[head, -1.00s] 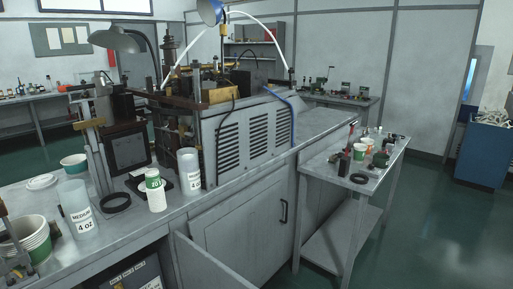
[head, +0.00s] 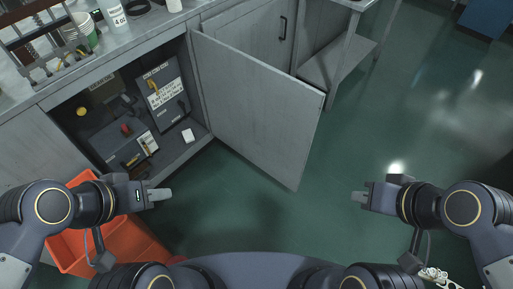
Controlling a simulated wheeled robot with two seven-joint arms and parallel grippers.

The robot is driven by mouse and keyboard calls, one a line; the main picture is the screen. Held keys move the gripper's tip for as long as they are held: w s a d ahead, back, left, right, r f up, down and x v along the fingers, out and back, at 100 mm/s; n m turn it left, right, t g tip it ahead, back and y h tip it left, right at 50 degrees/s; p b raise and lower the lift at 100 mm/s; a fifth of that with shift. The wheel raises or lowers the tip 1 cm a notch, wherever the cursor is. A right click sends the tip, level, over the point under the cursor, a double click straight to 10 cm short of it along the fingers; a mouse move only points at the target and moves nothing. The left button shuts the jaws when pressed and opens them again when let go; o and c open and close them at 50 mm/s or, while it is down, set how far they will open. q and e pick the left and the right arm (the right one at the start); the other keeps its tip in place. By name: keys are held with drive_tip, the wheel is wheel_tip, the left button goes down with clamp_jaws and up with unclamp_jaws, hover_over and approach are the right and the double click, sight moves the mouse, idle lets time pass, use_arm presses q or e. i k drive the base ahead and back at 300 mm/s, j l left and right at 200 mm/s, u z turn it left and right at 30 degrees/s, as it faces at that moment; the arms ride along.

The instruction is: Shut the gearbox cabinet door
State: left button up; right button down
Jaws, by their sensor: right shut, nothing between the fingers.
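The gearbox cabinet door (head: 255,105) is a flat grey panel in the middle of the head view. It stands wide open, swung out from the counter over the green floor. The cabinet (head: 105,115) is open to its left, with grey boxes, labels and a yellow handle inside. My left gripper (head: 165,195) is in front of the cabinet opening, left of the door and apart from it; whether its fingers are parted is not clear. My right gripper (head: 358,194) is shut and empty over the floor, right of the door's free edge and apart from it.
An orange bin (head: 80,250) sits on the floor under my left arm. A closed cabinet door (head: 250,25) and a side table (head: 335,70) stand behind the open door. Cups (head: 113,14) stand on the counter (head: 45,85).

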sight(268, 116)
drive_tip(key=k+u, duration=0.1)
drive_tip(key=u, duration=0.75)
drive_tip(key=k+u, duration=0.1)
drive_tip(key=u, duration=0.35)
drive_tip(key=j+u, duration=0.15)
drive_tip(key=u, duration=0.3)
drive_tip(key=l+u, duration=0.1)
drive_tip(key=l, duration=0.45)
drive_tip(key=k+l, duration=0.1)
drive_tip(key=l, duration=0.45)
drive_tip(key=k+l+u, duration=0.15)
drive_tip(key=l, duration=1)
drive_tip(key=k+l+u, duration=0.15)
drive_tip(key=l, duration=0.85)
drive_tip(key=k+l, duration=0.15)
drive_tip(key=l, duration=0.75)
drive_tip(key=k+l+u, duration=0.1)
drive_tip(key=l, duration=0.4)
drive_tip(key=j, duration=0.1)
drive_tip(key=i+u, duration=0.05)
